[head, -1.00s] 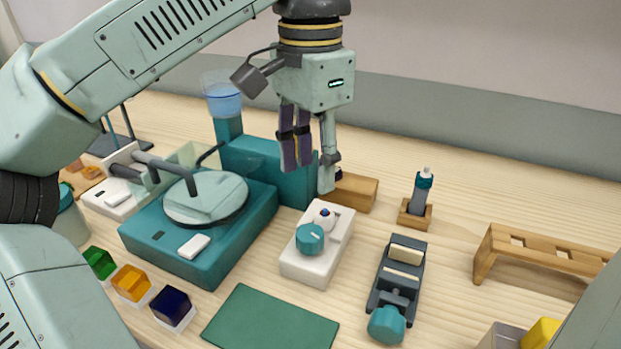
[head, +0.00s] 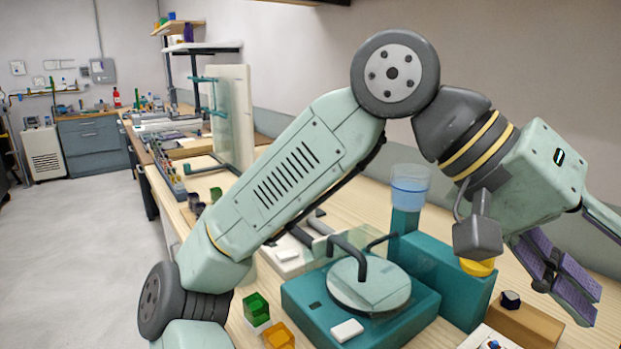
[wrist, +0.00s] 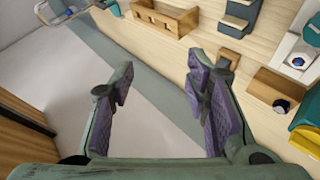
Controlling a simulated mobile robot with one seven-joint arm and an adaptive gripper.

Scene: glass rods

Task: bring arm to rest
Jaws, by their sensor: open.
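My gripper (wrist: 160,95) is open and empty in the wrist view, its two purple-padded fingers wide apart with only bench and wall behind them. In the head view my gripper (head: 585,265) is at the right, raised above the bench and tilted, with part of one finger cut off by the frame's edge. My arm is folded up high over the teal machine and touches nothing that I can see.
A teal machine (head: 310,300) with a round pale plate stands below my arm. A clear cup of blue liquid (head: 410,188) stands behind it. Green (head: 256,308) and orange (head: 278,336) cubes lie in front. A wooden rack (wrist: 160,18) shows in the wrist view. Open floor (head: 80,250) lies left.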

